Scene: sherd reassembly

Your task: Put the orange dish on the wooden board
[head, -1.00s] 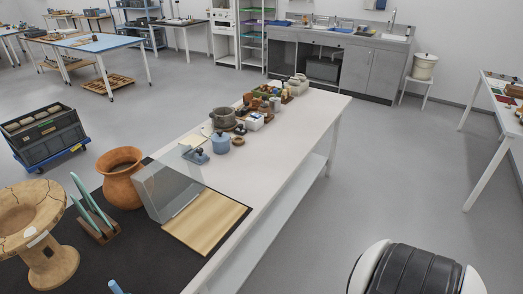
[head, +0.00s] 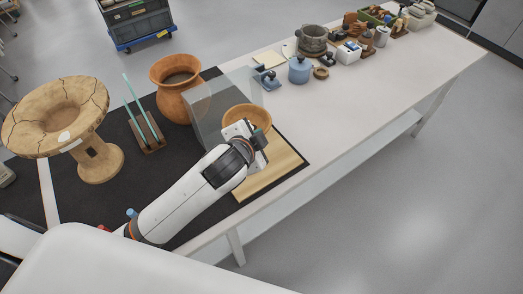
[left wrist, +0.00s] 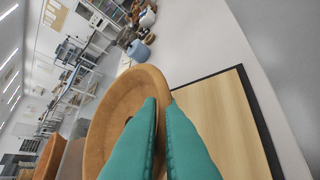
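My left gripper (head: 257,138) reaches over the board and is shut on the dish's near rim. In the left wrist view, its teal fingers (left wrist: 160,105) pinch the rim of the dish (left wrist: 118,98), with the board (left wrist: 222,115) to the right. The dish appears held above the board, but I cannot tell how large the gap is. In the head view my arm hides part of the board and the fingertips. My right gripper is not in view.
A clear upright panel (head: 208,112) stands just left of the dish. A terracotta jar (head: 172,88), a rack with glass pieces (head: 146,130) and a cracked stand (head: 75,120) stand on the black mat. A blue pot (head: 300,69) is further back. The white tabletop right of the board is clear.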

